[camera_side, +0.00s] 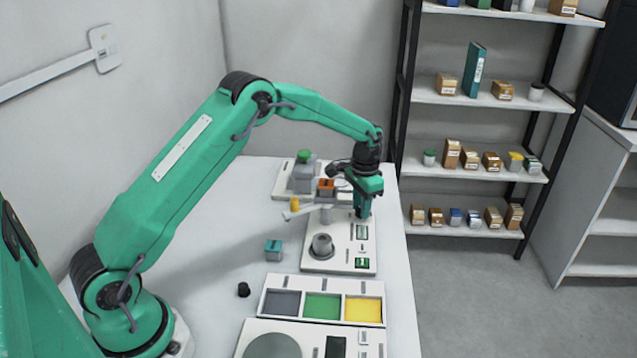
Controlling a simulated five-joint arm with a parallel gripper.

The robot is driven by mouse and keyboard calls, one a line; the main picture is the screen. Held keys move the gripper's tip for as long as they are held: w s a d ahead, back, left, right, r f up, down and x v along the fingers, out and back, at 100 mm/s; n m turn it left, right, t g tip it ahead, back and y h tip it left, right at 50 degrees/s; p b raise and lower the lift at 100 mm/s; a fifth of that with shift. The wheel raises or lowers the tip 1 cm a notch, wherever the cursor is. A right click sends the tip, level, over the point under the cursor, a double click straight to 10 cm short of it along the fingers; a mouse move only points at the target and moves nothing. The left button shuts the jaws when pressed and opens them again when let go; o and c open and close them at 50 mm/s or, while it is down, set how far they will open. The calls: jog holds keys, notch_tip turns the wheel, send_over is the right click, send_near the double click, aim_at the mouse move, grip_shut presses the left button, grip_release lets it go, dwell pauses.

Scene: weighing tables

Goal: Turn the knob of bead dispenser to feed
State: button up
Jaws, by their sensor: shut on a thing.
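The bead dispenser appears to be the small unit with an orange part (325,186) and a pale sloping chute (305,212), at the back of the middle white panel (344,236). My gripper (363,212) points down at the back right of this panel, just right of the orange part. Its jaws are shut on what seems to be the dispenser's knob. The jaws hide the knob, so its turn angle cannot be seen. No beads can be made out at this size.
A grey round knob or cup (321,245) stands on the middle panel's front. A teal block (273,250) and a small black piece (243,290) lie to its left. A three-colour tray (323,307) is in front. A green-topped grey unit (304,173) stands behind.

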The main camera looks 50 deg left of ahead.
jog(key=m, duration=0.6)
jog(key=shift+r, duration=0.15)
dwell(0.5)
jog(key=o, duration=1)
notch_tip(320, 180, up, 7)
jog(key=shift+f, duration=0.1)
jog(key=shift+r, duration=0.45)
jog(key=shift+r, duration=0.1)
